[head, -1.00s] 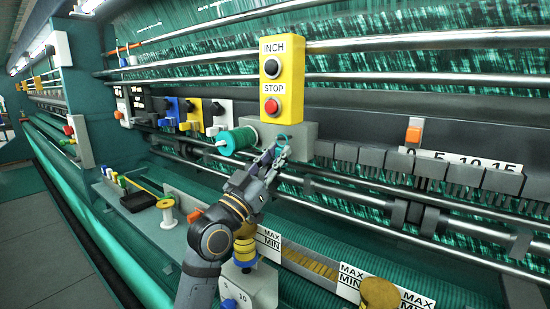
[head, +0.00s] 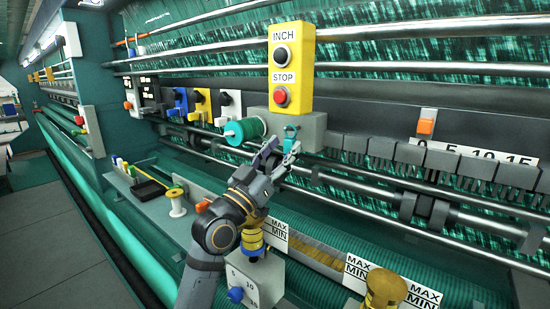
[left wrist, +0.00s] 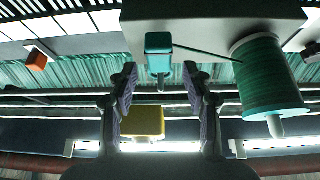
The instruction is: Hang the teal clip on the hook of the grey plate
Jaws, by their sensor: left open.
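The teal clip (head: 291,134) is upright at the front of the grey plate (head: 312,130), under the yellow button box. In the left wrist view the teal clip (left wrist: 158,55) sits against the grey plate's edge (left wrist: 215,12). The hook itself is too small to make out, so I cannot tell how the clip is held. My left gripper (head: 282,153) is just below the clip. In the left wrist view its two fingers (left wrist: 158,92) stand apart, with the clip slightly beyond their tips. My right gripper is not in view.
A teal thread spool (head: 243,131) sticks out left of the plate; a thin line runs from the clip's side towards it. The yellow INCH/STOP box (head: 293,68) stands above. Steel rails (head: 345,184) run below. A shelf on the left holds a yellow spool (head: 176,202).

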